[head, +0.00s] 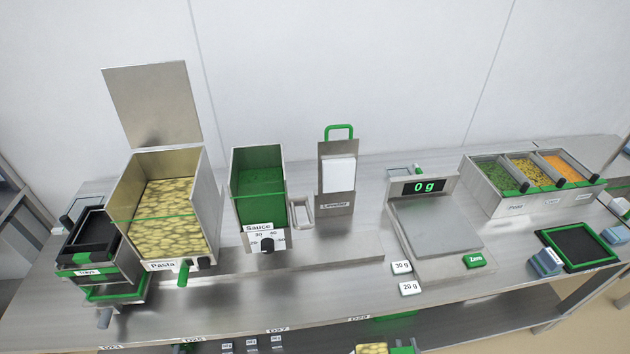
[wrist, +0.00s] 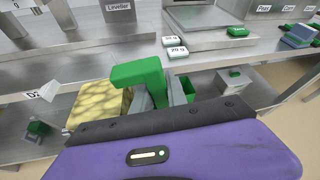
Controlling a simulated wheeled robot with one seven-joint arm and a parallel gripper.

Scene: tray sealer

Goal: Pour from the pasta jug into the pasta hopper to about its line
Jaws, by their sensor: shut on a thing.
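The pasta hopper (head: 207,200) stands on the counter at the left in the head view, its lid raised. Pale yellow pasta lies inside, and a green line runs across the hopper. The pasta surface looks close to that line, but I cannot tell its exact level. My gripper (wrist: 162,94) is shut on the green handle of the pasta jug (wrist: 128,98). The jug holds yellow pasta and looks roughly upright, in front of the counter and below its top. In the head view only part of the jug's top shows at the bottom edge, with its pasta (head: 371,349).
The green sauce hopper (head: 243,215) stands right of the pasta hopper, then the leveller holder (head: 337,212) and the scale (head: 435,228) reading 0 g. A tray stack (head: 88,240) is at far left. A lower shelf (wrist: 215,78) runs under the counter near the jug.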

